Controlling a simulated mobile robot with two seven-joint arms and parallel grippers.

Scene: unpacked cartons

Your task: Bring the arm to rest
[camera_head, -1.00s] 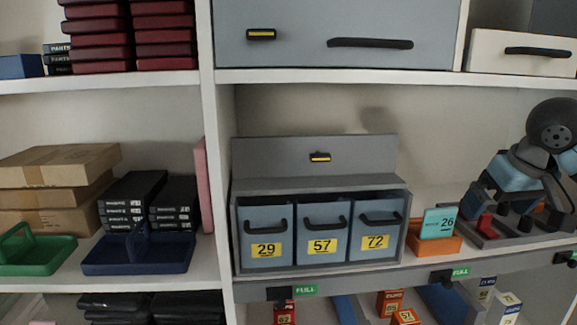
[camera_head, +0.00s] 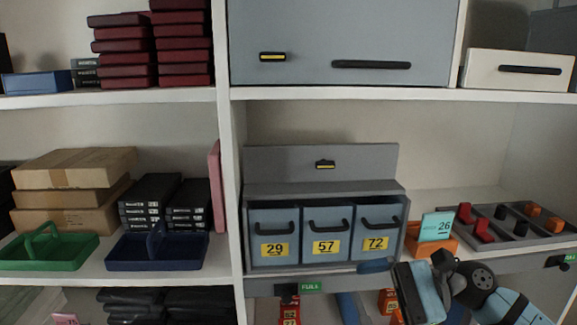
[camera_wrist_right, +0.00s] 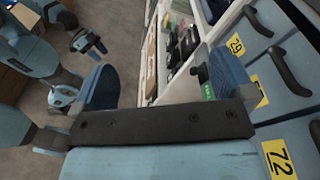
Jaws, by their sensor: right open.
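My right arm comes in at the lower right of the head view, in front of the shelf edge. Its gripper (camera_wrist_right: 165,82) shows in the right wrist view with two blue fingers spread apart and nothing between them. The gripper is in front of and below the grey cabinet (camera_head: 320,160), near its drawer marked 72 (camera_head: 378,221). In the head view the wrist hides part of the shelf's front edge. My left gripper cannot be made out in either view.
Drawers 29 (camera_head: 273,228) and 57 (camera_head: 326,226) are shut. An orange holder (camera_head: 440,244) with a teal card 26 (camera_head: 437,226) stands beside a grey tray (camera_head: 540,238) of red, black and orange pieces. Green (camera_head: 50,258) and blue (camera_head: 130,257) trays sit left.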

